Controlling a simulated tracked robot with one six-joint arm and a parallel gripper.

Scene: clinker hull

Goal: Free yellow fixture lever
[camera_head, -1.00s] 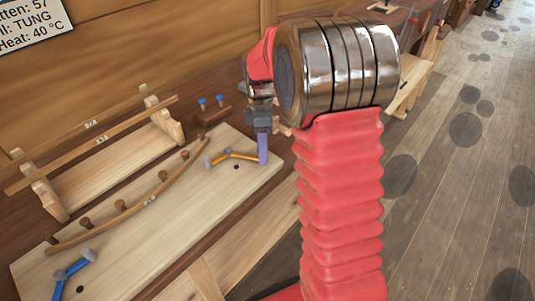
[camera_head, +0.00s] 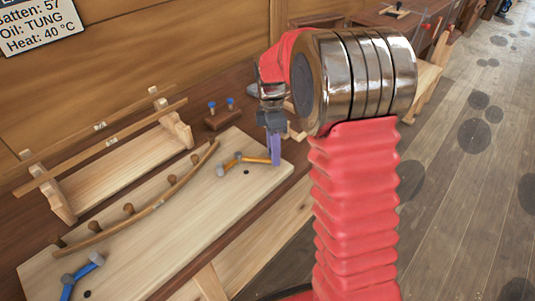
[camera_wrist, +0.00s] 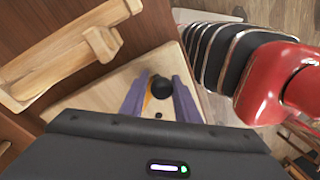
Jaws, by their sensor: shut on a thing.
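The yellow fixture lever (camera_head: 252,160) lies at the right end of the pale board (camera_head: 180,226) in the head view, with grey round knobs at its left part. My gripper (camera_head: 276,158) reaches down at its right end, with purple fingers shut on the lever. The wrist view shows the two fingers of my gripper (camera_wrist: 159,88) on either side of a dark round knob (camera_wrist: 161,87) and a strip of the yellow lever (camera_wrist: 147,100). The exact contact is partly hidden. A curved wooden batten (camera_head: 160,203) runs along several pegs on the board.
A blue lever (camera_head: 82,270) sits at the board's near left end. A wooden rack (camera_head: 120,165) holding straight strips stands behind the board. A small block with two blue-topped pins (camera_head: 222,119) stands behind the yellow lever. Open floor (camera_head: 450,200) lies to the right.

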